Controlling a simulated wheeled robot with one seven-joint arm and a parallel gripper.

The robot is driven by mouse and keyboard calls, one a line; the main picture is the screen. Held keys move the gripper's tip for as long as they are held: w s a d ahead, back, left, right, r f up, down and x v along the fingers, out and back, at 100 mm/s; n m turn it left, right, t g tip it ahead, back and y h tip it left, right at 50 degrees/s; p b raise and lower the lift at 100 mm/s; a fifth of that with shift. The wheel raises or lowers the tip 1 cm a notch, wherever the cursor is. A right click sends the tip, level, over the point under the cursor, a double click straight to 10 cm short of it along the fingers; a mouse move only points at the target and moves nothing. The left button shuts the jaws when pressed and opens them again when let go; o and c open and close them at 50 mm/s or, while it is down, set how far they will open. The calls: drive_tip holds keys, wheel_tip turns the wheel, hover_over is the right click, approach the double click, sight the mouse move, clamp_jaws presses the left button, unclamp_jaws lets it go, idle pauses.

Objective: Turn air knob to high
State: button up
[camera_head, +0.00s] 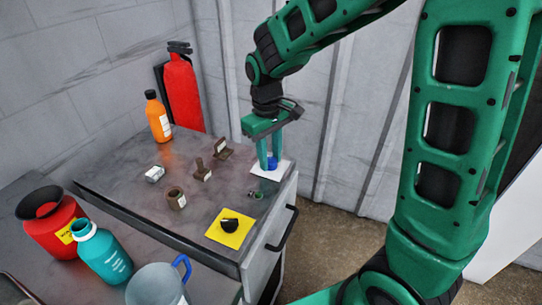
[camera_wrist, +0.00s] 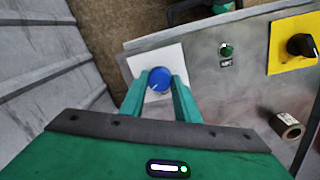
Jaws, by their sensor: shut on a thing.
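A blue knob (camera_wrist: 159,80) with a light pointer line sits on a white square plate (camera_wrist: 142,66) on the grey bench top. In the head view the blue knob (camera_head: 271,163) stands near the right edge of the bench. My gripper (camera_head: 268,166) points down over the white plate. In the wrist view its two green fingers (camera_wrist: 160,84) are on either side of the blue knob, shut on it. A black knob (camera_head: 229,225) on a yellow plate (camera_head: 243,236) stands nearer the front. I cannot read any label that says which knob is for air.
A small green button (camera_head: 256,195) lies between the two plates. Brown fittings (camera_head: 202,170) and a small white box (camera_head: 154,173) stand further left. An orange bottle (camera_head: 158,118) and a red extinguisher (camera_head: 183,92) are at the back. Walls (camera_head: 340,90) rise close behind.

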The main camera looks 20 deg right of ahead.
drive_tip(key=shift+w+r+m, duration=0.15)
drive_tip(key=shift+w+m, duration=0.1)
drive_tip(key=shift+m, duration=0.95)
drive_tip(key=o, duration=1)
drive_tip(key=shift+o, duration=0.2)
drive_tip(key=shift+s, duration=0.1)
wheel_tip(320, 180, up, 11)
drive_tip(key=shift+a+f, duration=0.2)
drive_tip(key=shift+a, duration=0.05)
